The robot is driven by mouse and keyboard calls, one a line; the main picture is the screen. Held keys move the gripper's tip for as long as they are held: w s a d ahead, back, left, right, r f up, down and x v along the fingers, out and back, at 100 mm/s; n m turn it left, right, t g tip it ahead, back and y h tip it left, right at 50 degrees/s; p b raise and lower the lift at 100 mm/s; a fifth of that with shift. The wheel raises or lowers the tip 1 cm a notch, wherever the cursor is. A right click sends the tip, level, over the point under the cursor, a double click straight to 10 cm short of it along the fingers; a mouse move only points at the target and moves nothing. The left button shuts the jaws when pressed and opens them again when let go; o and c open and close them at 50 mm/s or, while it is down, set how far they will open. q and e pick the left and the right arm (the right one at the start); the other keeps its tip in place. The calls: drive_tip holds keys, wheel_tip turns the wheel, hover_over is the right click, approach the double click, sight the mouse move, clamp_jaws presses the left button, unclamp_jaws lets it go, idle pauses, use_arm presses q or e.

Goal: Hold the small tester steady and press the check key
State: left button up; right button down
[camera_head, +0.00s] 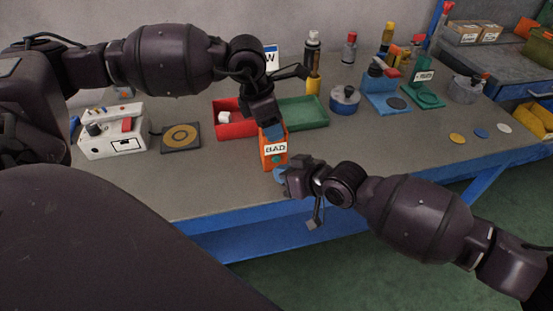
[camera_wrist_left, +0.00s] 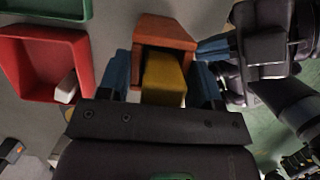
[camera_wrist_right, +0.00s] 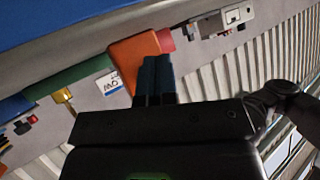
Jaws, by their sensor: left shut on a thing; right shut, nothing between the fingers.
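The small tester is an orange box (camera_head: 274,150) with a white "BAD" label and a round green spot low on its front. My left gripper (camera_head: 268,128) is shut on it from above. In the left wrist view, the left gripper's blue fingers (camera_wrist_left: 162,85) stand either side of a yellow block (camera_wrist_left: 165,78) at the orange body (camera_wrist_left: 165,35). My right gripper (camera_head: 279,174) is shut and empty, with its blue tips just below the green spot. In the right wrist view its fingers (camera_wrist_right: 156,80) overlap the tester (camera_wrist_right: 135,58); I cannot tell whether they touch it.
A red tray (camera_head: 226,130) with a white piece and a green tray (camera_head: 308,112) lie behind the tester. A white device (camera_head: 112,142) and a dark pad with a ring (camera_head: 181,137) stand left. Fixtures and bottles line the back right. The bench's front right is mostly clear.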

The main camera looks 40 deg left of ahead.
drive_tip(key=shift+w+a, duration=0.15)
idle(0.7)
drive_tip(key=shift+w+a, duration=0.15)
drive_tip(key=shift+w+a, duration=0.3)
drive_tip(key=shift+a, duration=0.05)
idle(1.1)
drive_tip(key=shift+s+d, duration=0.6)
drive_tip(key=shift+d, duration=0.1)
drive_tip(key=shift+s+d, duration=1.6)
drive_tip(key=shift+d, duration=0.3)
use_arm(q)
drive_tip(key=o, duration=1.1)
